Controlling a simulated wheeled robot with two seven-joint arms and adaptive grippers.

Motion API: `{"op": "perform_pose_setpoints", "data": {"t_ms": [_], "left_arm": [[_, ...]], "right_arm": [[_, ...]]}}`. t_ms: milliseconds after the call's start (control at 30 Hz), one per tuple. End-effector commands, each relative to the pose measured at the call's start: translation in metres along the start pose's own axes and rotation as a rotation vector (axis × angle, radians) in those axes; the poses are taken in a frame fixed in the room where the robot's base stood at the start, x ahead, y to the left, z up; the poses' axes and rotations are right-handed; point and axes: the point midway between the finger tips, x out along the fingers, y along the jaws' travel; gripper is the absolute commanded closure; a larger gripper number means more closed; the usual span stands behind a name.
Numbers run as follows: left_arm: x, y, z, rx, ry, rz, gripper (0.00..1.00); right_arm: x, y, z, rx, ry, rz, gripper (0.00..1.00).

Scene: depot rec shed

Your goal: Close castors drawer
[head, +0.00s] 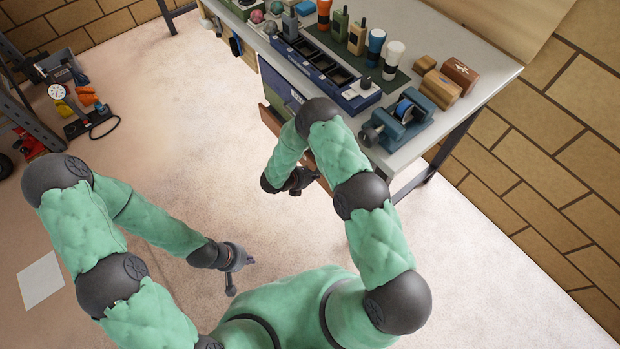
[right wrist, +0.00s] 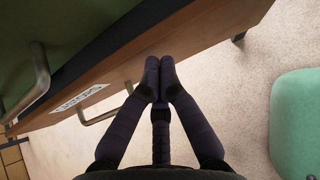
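The wooden-fronted drawer (right wrist: 205,45) stands out below a green drawer (right wrist: 65,35) in the right wrist view, with a dark gap between them. It has a white label (right wrist: 80,98), its lettering too small to read surely, and a metal bar handle (right wrist: 104,117). In the head view a bit of the wooden drawer (head: 271,119) shows beside my right arm, which hides most of it. My right gripper (right wrist: 160,72) has its fingertips together at the drawer front, right of the handle; contact cannot be told. My left gripper (head: 243,277) is empty over the floor, fingers apart.
The workbench (head: 440,50) holds a blue compartment tray (head: 310,68), bottles, wooden blocks and a blue clamp-like device (head: 400,120). A gauge and tools stand on the floor at left near a shelf. The floor before the bench is open.

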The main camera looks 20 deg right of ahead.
Motion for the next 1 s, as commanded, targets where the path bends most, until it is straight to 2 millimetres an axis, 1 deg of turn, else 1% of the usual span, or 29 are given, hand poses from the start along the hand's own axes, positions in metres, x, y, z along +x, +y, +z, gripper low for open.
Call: {"op": "perform_pose_setpoints", "data": {"t_ms": [233,333,633,1000], "left_arm": [[0.0,0.0,0.0,0.0,0.0,0.0,1.0],[0.002,-0.001,0.0,0.0,0.0,0.0,1.0],[0.014,-0.005,-0.001,0.0,0.0,0.0,1.0],[0.014,-0.005,-0.001,0.0,0.0,0.0,1.0]], "right_arm": [[0.0,0.0,0.0,0.0,0.0,0.0,1.0],[0.003,0.0,0.003,0.001,0.0,0.0,1.0],[0.034,0.0,0.029,0.002,0.001,-0.001,1.0],[0.035,0.001,0.034,0.002,-0.002,-0.001,1.0]]}}
